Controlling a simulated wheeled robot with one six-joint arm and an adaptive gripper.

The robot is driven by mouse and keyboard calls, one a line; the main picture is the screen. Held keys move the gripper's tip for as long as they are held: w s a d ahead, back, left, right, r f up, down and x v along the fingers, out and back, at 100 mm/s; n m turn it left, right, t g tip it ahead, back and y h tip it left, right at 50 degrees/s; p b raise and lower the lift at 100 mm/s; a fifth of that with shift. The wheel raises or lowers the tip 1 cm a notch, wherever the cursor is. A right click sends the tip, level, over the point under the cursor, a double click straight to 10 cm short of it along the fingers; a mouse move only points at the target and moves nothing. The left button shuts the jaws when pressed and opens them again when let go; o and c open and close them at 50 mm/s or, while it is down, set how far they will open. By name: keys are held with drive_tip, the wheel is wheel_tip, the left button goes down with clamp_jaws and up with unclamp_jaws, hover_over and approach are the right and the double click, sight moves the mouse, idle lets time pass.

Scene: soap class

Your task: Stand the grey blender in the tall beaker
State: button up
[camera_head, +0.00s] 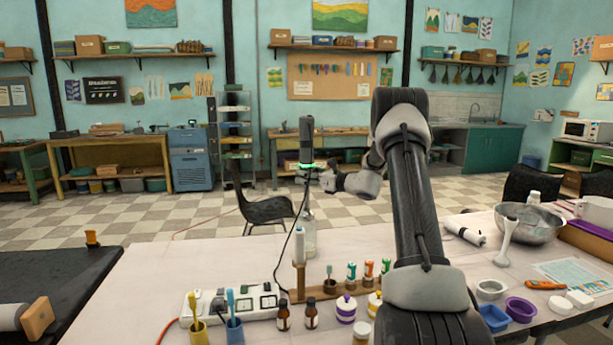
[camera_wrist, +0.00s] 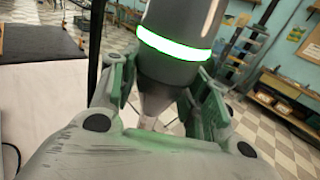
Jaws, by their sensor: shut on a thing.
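The grey blender (camera_head: 306,138) is upright in the head view, with a lit green ring near its lower body. My gripper (camera_head: 308,171) is shut around it just below the ring. In the wrist view the blender's dark body (camera_wrist: 174,68) stands between the two fingers (camera_wrist: 158,88). Its shaft points down toward a pale, clear tall beaker (camera_head: 309,238) at the table's far edge. I cannot tell whether the shaft's lower end is inside the beaker or behind it. A black cord runs down from the blender.
A white blender (camera_head: 465,234) lies at right near a metal bowl (camera_head: 529,222).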

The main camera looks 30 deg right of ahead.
sight(313, 216)
drive_tip(key=shift+f, duration=7.7)
drive_tip(key=o, duration=1.4)
drive_tip(key=shift+o, duration=0.2)
drive_tip(key=shift+f, duration=0.1)
drive_tip(key=o, duration=0.4)
drive_tip(key=shift+o, duration=0.2)
drive_tip(key=v, duration=1.1)
drive_tip(key=shift+s, duration=0.1)
